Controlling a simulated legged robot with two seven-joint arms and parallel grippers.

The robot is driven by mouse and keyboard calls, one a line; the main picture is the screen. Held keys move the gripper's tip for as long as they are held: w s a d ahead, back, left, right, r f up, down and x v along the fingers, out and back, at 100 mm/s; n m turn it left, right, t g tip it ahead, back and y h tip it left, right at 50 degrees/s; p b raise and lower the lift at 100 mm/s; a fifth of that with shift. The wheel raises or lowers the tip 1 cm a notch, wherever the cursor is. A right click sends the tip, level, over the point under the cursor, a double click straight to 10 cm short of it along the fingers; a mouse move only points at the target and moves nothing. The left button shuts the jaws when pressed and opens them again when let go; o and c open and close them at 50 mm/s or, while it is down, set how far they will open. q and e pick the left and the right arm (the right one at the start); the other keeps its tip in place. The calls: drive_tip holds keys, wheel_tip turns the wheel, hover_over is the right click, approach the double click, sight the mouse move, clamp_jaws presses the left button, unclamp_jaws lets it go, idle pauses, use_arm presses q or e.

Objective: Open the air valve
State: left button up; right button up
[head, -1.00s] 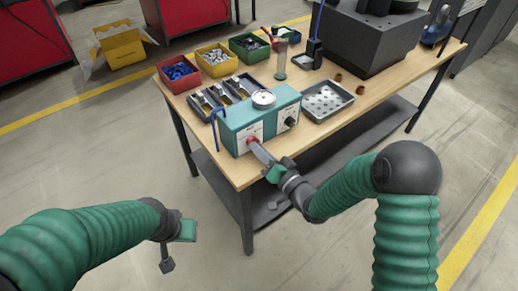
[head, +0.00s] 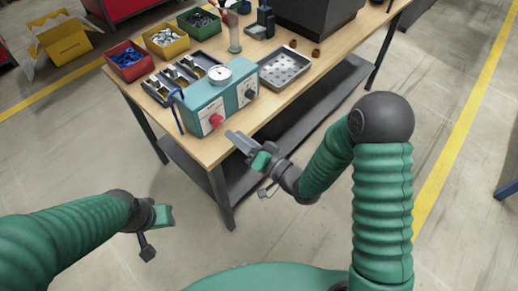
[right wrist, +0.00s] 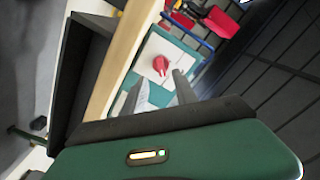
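A teal box (head: 205,95) with a round gauge (head: 220,73) on top stands at the table's near edge. A red knob (head: 216,120) and a black knob (head: 249,94) are on white plates on its front. The red knob also shows in the right wrist view (right wrist: 161,64), beyond and between my fingers. My right gripper (head: 234,138) is open and empty, in front of the box and apart from the red knob; its two fingers show in the right wrist view (right wrist: 160,88). My left gripper (head: 160,217) is away at lower left; its fingers cannot be made out.
A blue hose (head: 178,112) hangs at the box's left side. Behind the box are a dark sectioned tray (head: 158,94) and red (head: 122,70), yellow and green bins. A metal tray (head: 296,78) is to its right. The floor before the table is clear.

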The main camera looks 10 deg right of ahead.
drive_tip(key=p+v, duration=0.3)
drive_tip(key=v, duration=0.7)
drive_tip(key=shift+s+d, duration=0.15)
drive_tip(key=shift+d, duration=0.05)
